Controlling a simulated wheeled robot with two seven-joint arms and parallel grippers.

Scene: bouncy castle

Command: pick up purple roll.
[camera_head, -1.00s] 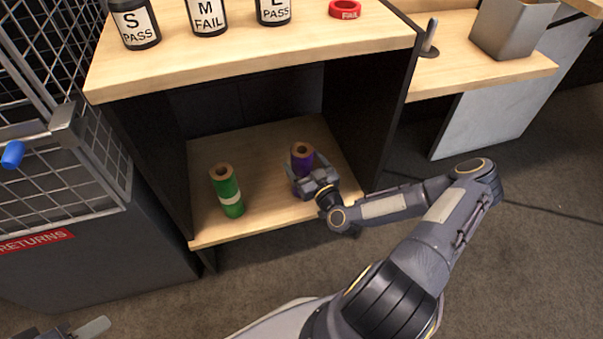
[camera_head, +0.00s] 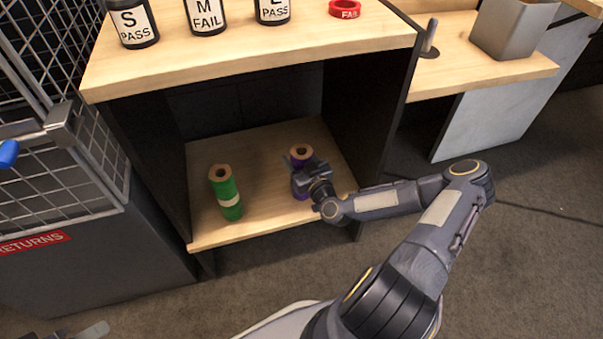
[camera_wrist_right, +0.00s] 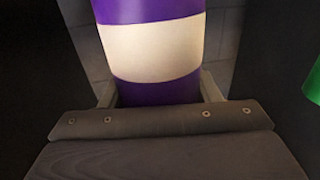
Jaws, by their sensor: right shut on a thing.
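The purple roll (camera_head: 301,153) stands upright on the lower shelf (camera_head: 262,200) of the wooden unit, its tan end on top. My right gripper (camera_head: 300,172) is at the roll and hides much of it in the head view. In the right wrist view the purple roll (camera_wrist_right: 155,92) with its white band fills the middle, between the fingers of my right gripper (camera_wrist_right: 157,90), which is shut on it. My left gripper (camera_head: 90,331) shows only as a small part at the bottom left edge, and its jaws cannot be judged.
A green roll (camera_head: 227,192) stands on the same shelf to the left; its edge shows in the wrist view (camera_wrist_right: 313,82). Dark side walls and the upper top (camera_head: 250,50) bound the shelf. Black labelled jars (camera_head: 207,15) and a red ring (camera_head: 344,9) stand above.

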